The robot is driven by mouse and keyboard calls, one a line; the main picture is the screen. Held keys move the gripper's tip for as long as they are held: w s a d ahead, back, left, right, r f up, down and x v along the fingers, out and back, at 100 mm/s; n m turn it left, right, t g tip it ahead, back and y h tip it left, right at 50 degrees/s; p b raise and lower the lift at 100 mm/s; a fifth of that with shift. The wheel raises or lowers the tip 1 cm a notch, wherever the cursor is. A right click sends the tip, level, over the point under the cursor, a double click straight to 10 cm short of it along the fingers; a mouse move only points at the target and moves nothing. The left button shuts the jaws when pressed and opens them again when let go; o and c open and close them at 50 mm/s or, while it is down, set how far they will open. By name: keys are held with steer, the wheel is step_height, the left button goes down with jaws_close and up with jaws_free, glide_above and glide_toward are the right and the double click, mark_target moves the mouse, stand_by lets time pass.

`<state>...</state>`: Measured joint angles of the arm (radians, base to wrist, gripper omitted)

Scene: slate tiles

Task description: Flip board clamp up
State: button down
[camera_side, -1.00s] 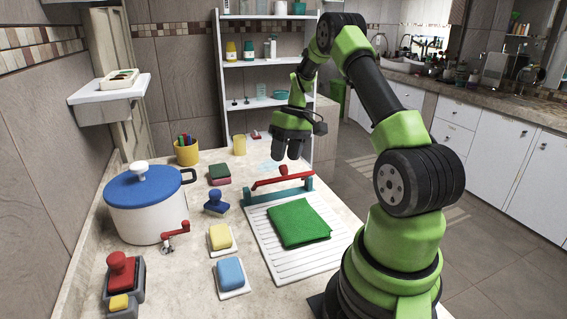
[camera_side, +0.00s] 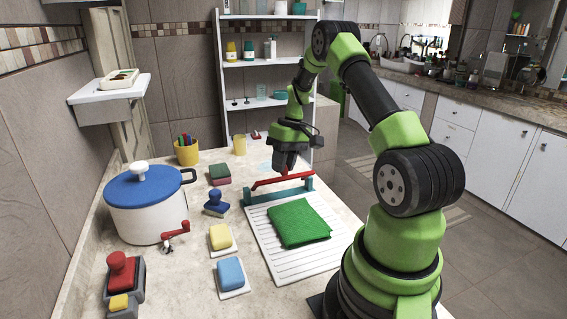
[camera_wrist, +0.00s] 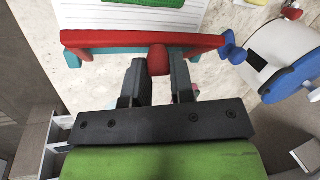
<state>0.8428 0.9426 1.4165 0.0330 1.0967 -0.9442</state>
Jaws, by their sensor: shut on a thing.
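The board clamp is a red bar (camera_side: 268,181) on a teal base (camera_side: 308,184), set across the far end of a white ribbed board (camera_side: 268,235). A green cloth (camera_side: 298,222) lies on the board. My gripper (camera_side: 287,168) is at the clamp, pointing down. In the wrist view, the fingers (camera_wrist: 159,72) are shut on the red knob (camera_wrist: 158,59) in the middle of the red bar (camera_wrist: 100,39). In the side view the fingers hide the knob.
A white pot (camera_side: 147,208) with a blue lid stands at the left. A blue stamp-like piece (camera_side: 215,203), yellow sponge (camera_side: 221,237) and blue sponge (camera_side: 230,273) lie left of the board. A shelf unit (camera_side: 268,63) stands behind.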

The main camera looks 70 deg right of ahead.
steer(key=shift+w+d+r, duration=0.15)
steer(key=shift+w+d, duration=0.15)
steer(key=shift+d, duration=0.1)
steer(key=w+d+f, duration=0.1)
steer(key=w+d, duration=0.3)
steer(key=shift+d+f, duration=0.15)
steer(key=shift+d, duration=0.1)
stand_by(0.6)
steer(key=shift+w, duration=0.1)
stand_by(0.4)
steer(key=c, duration=1)
jaws_free()
steer(key=shift+w+a, duration=0.1)
